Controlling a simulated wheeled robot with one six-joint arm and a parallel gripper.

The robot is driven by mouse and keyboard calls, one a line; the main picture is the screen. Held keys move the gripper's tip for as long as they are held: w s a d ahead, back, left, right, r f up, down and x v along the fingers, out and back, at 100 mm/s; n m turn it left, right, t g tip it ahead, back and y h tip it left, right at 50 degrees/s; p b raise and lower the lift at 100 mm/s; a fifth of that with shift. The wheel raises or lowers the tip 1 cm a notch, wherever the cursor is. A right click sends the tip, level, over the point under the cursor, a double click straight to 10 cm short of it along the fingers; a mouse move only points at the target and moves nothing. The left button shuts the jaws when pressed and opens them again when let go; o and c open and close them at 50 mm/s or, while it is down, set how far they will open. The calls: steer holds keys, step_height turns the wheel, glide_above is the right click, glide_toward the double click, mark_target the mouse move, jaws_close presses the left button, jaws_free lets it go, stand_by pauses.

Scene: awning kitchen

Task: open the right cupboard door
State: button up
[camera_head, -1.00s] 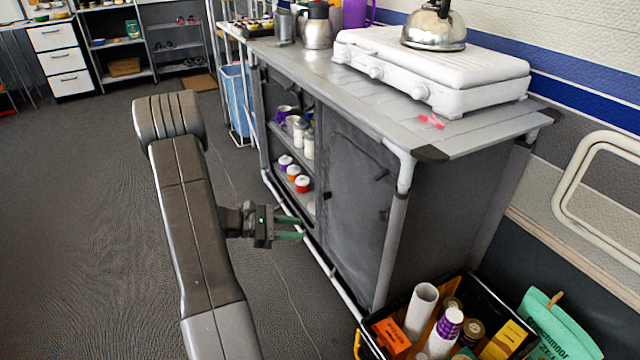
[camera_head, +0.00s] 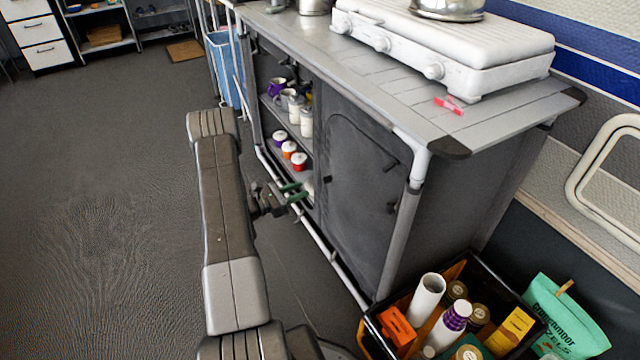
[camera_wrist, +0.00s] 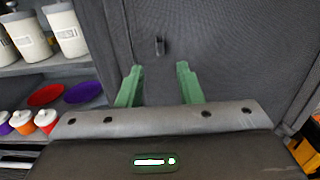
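The right cupboard door (camera_head: 360,185) is a dark grey panel in the front of the grey cupboard, and it is closed. A small dark knob (camera_head: 327,179) sits on its left side, with other dark fittings near its right edge. In the wrist view the knob (camera_wrist: 160,46) stands ahead of and between my green fingertips. My gripper (camera_head: 295,192) is low in front of the cupboard, left of the door. In the wrist view my gripper (camera_wrist: 158,85) is open, its fingers apart with nothing between them. It appears short of the knob.
The open left shelves (camera_head: 285,125) hold jars, mugs and purple and red dishes. A black crate (camera_head: 375,335) with bottles and boxes stands at the cupboard's front right corner. A white stove (camera_head: 440,50) is on top. The floor at left is clear.

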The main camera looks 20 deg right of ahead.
steer(key=d+b, duration=0.1)
steer(key=d, duration=0.7)
steer(key=shift+w+d, duration=0.2)
steer(key=shift+w, duration=0.15)
jaws_close()
